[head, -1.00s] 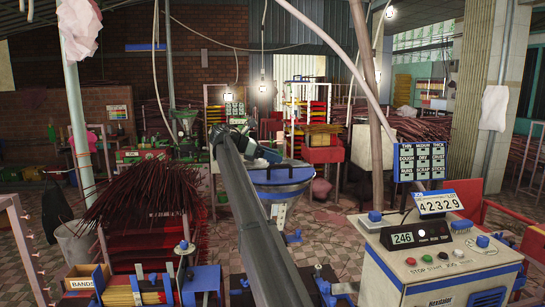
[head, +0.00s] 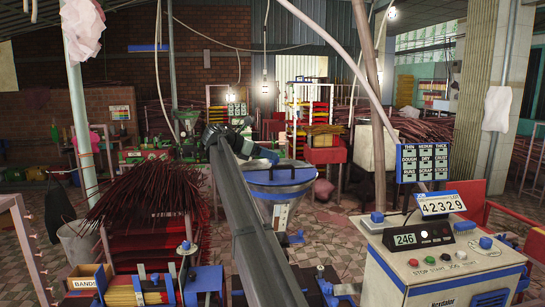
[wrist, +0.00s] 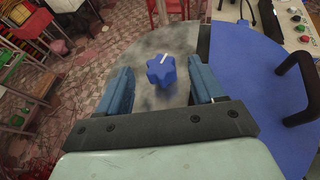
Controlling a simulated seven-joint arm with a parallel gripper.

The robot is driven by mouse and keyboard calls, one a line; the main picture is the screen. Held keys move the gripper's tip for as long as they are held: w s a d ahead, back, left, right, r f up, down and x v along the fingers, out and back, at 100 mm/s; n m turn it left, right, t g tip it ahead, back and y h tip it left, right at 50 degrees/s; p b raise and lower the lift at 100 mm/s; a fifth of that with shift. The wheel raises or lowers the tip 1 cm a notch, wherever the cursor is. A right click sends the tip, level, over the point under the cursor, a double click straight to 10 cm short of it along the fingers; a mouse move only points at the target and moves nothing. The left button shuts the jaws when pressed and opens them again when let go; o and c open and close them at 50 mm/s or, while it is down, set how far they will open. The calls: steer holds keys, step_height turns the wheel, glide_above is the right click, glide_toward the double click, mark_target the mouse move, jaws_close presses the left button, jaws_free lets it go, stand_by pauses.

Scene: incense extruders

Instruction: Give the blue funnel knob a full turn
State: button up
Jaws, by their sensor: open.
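The blue funnel knob (wrist: 162,71) is a lobed knob with a white line on top, seen from above in the wrist view. It sits on a worn grey surface beside a blue panel (wrist: 240,85). My gripper (wrist: 160,75) is open, with one blue finger on each side of the knob and a gap on both sides. I cannot tell whether the fingertips are down at the knob's height.
A black handle (wrist: 297,90) stands up from the blue panel at the right. A control cabinet (head: 440,260) with buttons and a display stands to the right. A rack of red sticks (head: 150,215) is at the left. Tiled floor (head: 330,220) shows between them.

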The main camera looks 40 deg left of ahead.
steer(key=v, duration=0.9)
steer(key=shift+s+a+r, duration=0.15)
steer(key=shift+s+a, duration=0.05)
steer(key=shift+s, duration=0.15)
steer(key=shift+s+d+f+n+t+y, duration=0.15)
steer(key=shift+d+n+y, duration=0.15)
steer(key=shift+d, duration=0.2)
steer(key=shift+s+d+f+n+t+y, duration=0.1)
steer(key=shift+s+d+n+t+y, duration=0.15)
steer(key=shift+d, duration=0.25)
steer(key=shift+s+d+n+y, duration=0.2)
steer(key=shift+d+n+y, duration=0.3)
steer(key=shift+n+y, duration=0.25)
steer(key=shift+w+f, duration=0.1)
steer(key=shift+w, duration=0.3)
steer(key=x, duration=1.3)
steer(key=shift+a, duration=0.15)
